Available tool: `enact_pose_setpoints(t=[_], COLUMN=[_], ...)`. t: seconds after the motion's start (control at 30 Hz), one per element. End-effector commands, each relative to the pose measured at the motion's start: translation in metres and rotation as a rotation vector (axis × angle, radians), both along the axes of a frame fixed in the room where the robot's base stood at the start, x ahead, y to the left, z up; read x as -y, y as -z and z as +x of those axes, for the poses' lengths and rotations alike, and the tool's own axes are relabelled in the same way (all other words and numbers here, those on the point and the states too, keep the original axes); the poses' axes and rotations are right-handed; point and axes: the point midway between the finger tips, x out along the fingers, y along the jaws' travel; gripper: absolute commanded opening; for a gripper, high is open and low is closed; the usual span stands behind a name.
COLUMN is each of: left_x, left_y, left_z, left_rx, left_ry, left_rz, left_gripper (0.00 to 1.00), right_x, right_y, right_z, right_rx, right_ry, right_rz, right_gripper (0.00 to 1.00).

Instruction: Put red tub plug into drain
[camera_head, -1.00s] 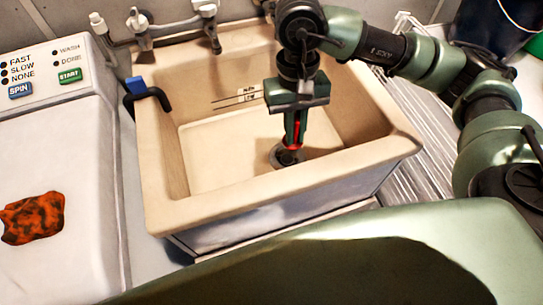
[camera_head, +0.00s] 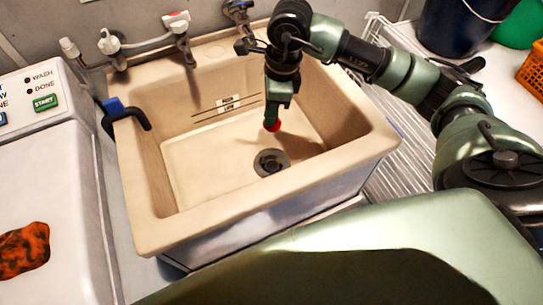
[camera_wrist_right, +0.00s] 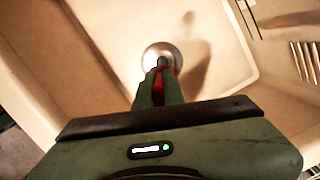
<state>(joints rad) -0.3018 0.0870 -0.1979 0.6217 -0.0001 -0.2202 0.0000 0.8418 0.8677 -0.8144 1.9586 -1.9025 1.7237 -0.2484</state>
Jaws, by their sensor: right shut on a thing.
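The red tub plug (camera_head: 272,126) shows as a small red piece at the fingertips of my right gripper (camera_head: 272,116). This gripper is shut on it, inside the sink basin. In the head view the round dark drain (camera_head: 271,162) in the basin floor is uncovered, and the plug shows above it in the picture, apart from it. In the right wrist view, red shows between and beside the fingers (camera_wrist_right: 160,88), which hide most of the plug. A round metallic ring, seemingly the drain (camera_wrist_right: 153,54), shows just beyond the fingertips. My left gripper is not in view.
The beige sink (camera_head: 240,216) has raised walls around the gripper. Taps (camera_head: 180,38) line its back edge, and a black hook with a blue end (camera_head: 128,112) sits on its left rim. A washer (camera_head: 50,170) with an orange-black cloth (camera_head: 24,250) stands left.

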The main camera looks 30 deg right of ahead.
Motion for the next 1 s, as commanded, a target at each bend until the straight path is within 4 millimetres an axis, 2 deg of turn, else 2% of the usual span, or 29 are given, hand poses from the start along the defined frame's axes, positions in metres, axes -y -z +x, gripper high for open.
enact_pose_setpoints(t=[0.3,0.5,0.77,1.0], left_x=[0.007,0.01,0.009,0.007], left_y=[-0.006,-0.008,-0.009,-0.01], left_z=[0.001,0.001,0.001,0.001], left_rx=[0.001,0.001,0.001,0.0], left_ry=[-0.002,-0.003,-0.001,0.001], left_rz=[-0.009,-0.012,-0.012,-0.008], left_gripper=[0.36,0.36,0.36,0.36], right_x=[0.0,0.0,0.0,0.0], right_y=[0.083,0.129,0.151,0.184], right_z=[-0.003,-0.002,-0.001,-0.001], right_rx=[-0.008,-0.006,-0.003,-0.003], right_ry=[-0.001,-0.002,-0.004,-0.003], right_rz=[-0.002,-0.001,-0.001,-0.001], right_gripper=[0.0,0.0,0.0,0.0])
